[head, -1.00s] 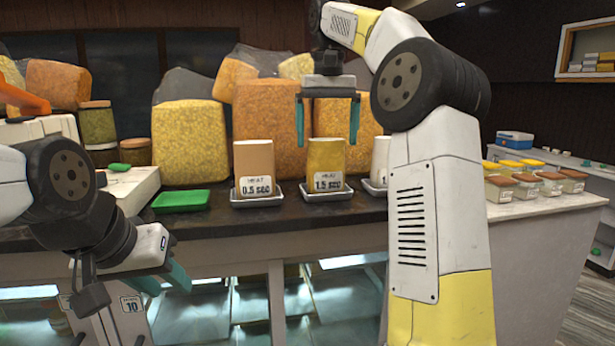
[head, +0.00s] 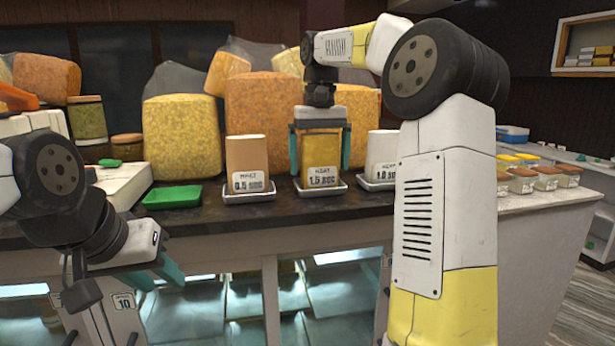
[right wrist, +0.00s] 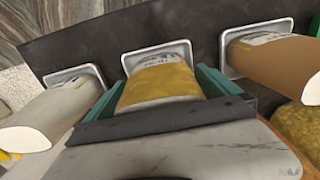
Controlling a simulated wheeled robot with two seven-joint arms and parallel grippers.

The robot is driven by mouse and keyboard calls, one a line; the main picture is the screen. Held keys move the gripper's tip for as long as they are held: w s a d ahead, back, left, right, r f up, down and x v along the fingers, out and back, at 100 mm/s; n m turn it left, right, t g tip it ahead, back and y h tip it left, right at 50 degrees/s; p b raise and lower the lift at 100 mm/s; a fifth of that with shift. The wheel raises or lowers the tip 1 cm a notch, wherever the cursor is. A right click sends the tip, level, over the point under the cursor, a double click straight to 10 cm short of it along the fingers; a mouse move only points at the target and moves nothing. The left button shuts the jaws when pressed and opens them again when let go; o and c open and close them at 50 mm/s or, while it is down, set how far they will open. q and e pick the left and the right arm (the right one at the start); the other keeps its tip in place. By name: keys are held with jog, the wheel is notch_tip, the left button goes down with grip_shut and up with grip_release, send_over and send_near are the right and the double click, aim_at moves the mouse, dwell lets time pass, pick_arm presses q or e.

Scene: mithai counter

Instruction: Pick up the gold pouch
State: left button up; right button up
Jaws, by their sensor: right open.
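The gold pouch (head: 320,156) stands upright on a small white tray (head: 337,191) on the dark counter, with a label reading "HEAT 1.5 sec". My right gripper (head: 320,165) is above and around it, one teal finger down each side, open. In the right wrist view the gold pouch (right wrist: 160,84) lies between the two fingers (right wrist: 160,92); I cannot tell whether they touch it. My left gripper (head: 160,275) hangs low in front of the counter at the left, away from the pouch; its teal fingers look apart and hold nothing.
A tan-orange pouch (head: 247,158) labelled 0.5 sec stands close on the left, and a white pouch (head: 382,150) labelled 1.0 sec close on the right, each on a tray. A green tray (head: 173,196) lies further left. Large sweet blocks (head: 182,135) stand behind.

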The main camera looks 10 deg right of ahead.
jog(key=c, duration=1.4)
jog(key=shift+o, duration=0.2)
jog(key=shift+r, duration=0.1)
